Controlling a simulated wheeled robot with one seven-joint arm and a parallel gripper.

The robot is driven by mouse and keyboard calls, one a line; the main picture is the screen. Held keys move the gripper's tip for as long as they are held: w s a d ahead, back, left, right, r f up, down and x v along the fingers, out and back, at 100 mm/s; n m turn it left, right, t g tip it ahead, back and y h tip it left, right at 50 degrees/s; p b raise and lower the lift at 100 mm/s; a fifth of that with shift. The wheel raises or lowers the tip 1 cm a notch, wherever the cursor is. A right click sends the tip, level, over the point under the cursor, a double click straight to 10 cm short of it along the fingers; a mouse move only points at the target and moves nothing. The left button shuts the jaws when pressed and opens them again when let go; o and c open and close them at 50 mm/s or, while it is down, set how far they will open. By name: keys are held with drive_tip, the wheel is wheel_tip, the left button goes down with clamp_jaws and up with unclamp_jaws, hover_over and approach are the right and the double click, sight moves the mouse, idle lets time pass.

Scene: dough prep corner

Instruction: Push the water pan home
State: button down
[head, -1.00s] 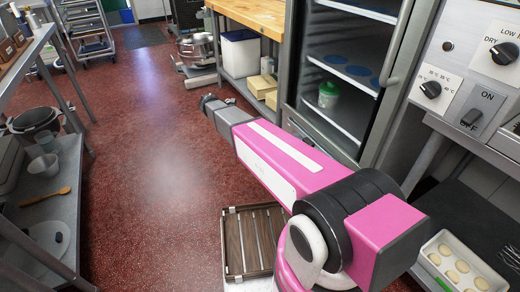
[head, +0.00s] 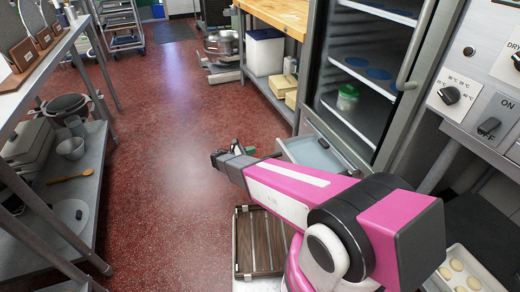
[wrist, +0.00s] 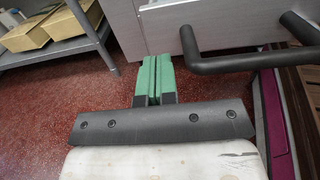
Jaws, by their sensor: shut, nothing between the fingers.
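The water pan (head: 312,152) looks like a shallow light-grey drawer, standing out from the bottom of the glass-fronted cabinet in the head view. Part of it is hidden behind my arm. In the wrist view, a pale grey front panel (wrist: 152,22), probably the pan's, fills the top middle and carries a black bar handle (wrist: 240,62) to the right. My gripper (wrist: 152,60) has its green fingers shut together and empty, just before the panel's lower edge. I cannot tell whether they touch it. In the head view my gripper (head: 244,149) is left of the pan.
The cabinet's shelves hold a green-lidded jar (head: 347,97). A slatted wooden rack (head: 262,240) lies low beside my arm. A wood-topped bench (head: 272,14) stands behind, a metal shelf unit (head: 75,170) at left. The red floor (head: 165,150) between is open.

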sight(278, 143)
drive_tip(key=x, duration=1.2)
drive_tip(key=shift+w+d, duration=0.1)
drive_tip(key=shift+d, duration=0.25)
drive_tip(key=shift+d, duration=0.1)
drive_tip(key=x, duration=1.7)
drive_tip(key=shift+w+d+f, duration=0.1)
drive_tip(key=shift+w+d, duration=0.05)
drive_tip(key=shift+d, duration=0.1)
